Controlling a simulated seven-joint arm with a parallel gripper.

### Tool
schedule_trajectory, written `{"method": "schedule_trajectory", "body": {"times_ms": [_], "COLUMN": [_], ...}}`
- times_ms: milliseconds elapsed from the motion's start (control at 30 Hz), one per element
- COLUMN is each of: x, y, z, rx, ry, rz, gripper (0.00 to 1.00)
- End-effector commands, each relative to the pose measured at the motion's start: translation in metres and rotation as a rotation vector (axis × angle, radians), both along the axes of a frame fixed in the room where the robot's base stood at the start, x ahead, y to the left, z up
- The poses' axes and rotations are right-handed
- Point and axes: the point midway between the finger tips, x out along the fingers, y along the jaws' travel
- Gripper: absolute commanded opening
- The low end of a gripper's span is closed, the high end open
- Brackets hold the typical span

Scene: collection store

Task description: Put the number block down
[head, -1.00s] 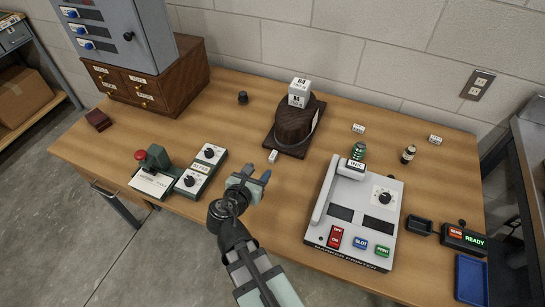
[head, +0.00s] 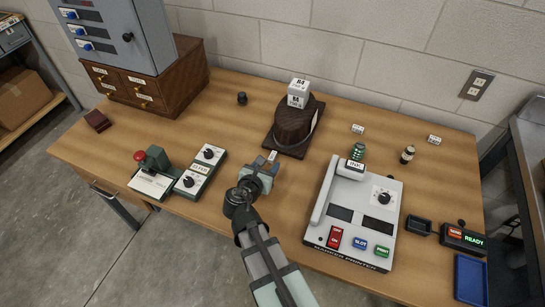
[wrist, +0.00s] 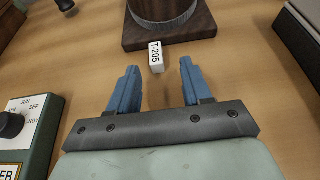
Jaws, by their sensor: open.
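A small white block marked T-205 (wrist: 156,56) lies on the table in front of the dark wooden base (wrist: 170,34), just beyond my fingertips. In the head view the block (head: 272,155) shows only partly past my gripper (head: 262,165). My gripper (wrist: 157,75) is open, with its two blue fingers apart and nothing between them. The block lies roughly in line with the gap, apart from both fingers. A white cube marked 84 (head: 298,92) sits on top of the round dark wooden stand (head: 296,124). Which of these is the number block I cannot tell.
Left of my gripper are dial boxes (head: 199,172) and a red-button box (head: 152,173). Right is a grey printer machine (head: 357,215). White tags (head: 358,129), small bottles (head: 407,155) and a blue tray (head: 471,279) lie further right. The table's front middle is clear.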

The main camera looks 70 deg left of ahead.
Motion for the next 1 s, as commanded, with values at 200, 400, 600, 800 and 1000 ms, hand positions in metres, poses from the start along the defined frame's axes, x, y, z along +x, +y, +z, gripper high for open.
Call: {"method": "schedule_trajectory", "body": {"times_ms": [200,400,600,800,1000], "x": [0.011,0.027,0.03,0.029,0.029], "y": [0.019,0.036,0.038,0.038,0.038], "z": [-0.006,-0.015,-0.016,-0.016,-0.016], "rx": [-0.001,0.0,0.0,0.0,0.0], "ry": [-0.001,0.0,0.0,0.0,0.0], "rz": [-0.002,-0.002,0.0,0.0,-0.001], "gripper": [0.49,0.49,0.49,0.38,0.19]}}
